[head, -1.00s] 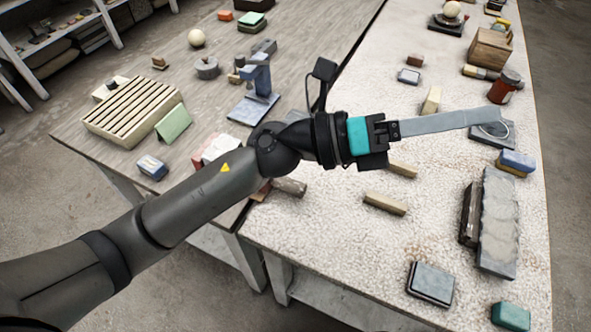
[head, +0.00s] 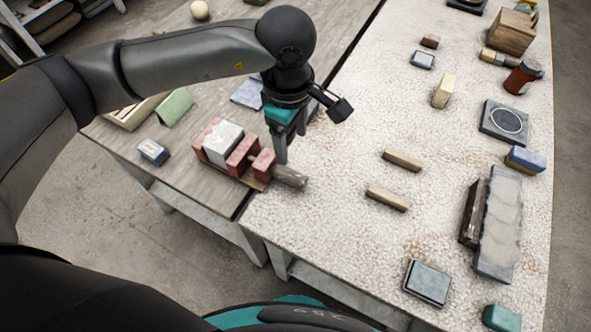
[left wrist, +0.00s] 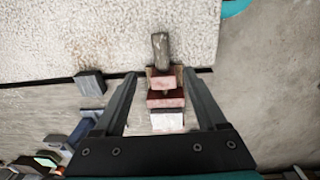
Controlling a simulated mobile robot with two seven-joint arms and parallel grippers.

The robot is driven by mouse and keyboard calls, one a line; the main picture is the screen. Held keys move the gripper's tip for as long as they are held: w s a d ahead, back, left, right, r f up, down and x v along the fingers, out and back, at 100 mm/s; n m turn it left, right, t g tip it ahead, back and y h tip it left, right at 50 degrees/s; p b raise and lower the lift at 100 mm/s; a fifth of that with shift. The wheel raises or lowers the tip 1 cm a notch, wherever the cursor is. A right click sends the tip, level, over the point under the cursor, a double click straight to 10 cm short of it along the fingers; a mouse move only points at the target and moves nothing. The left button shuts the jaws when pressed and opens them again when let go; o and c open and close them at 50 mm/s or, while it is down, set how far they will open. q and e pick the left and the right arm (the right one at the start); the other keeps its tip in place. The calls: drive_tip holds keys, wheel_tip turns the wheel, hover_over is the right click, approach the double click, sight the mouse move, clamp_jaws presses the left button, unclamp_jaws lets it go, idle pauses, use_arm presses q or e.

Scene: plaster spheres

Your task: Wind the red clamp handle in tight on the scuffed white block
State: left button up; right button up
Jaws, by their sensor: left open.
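The clamp has red blocks (head: 242,152) on a wooden base near the front corner of the grey wooden table. The scuffed white block (head: 222,142) sits between two of its red blocks; I cannot tell how tightly. The handle (head: 290,177) is a grey-brown cylinder, not red, sticking out at the clamp's right end. My left gripper (head: 281,158) points down over the clamp, near the handle. In the left wrist view my open fingers (left wrist: 159,73) stand either side of the handle (left wrist: 161,50) and red blocks (left wrist: 165,95), apart from them. My right gripper is not in view.
A blue-white block (head: 153,152) and a green block (head: 175,107) lie left of the clamp. A dark seam separates the tables.

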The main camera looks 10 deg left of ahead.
sight(295, 176)
use_arm(q)
drive_tip(key=f, duration=1.4)
drive_tip(key=shift+w+d+f, duration=0.2)
drive_tip(key=shift+w, duration=0.1)
clamp_jaws()
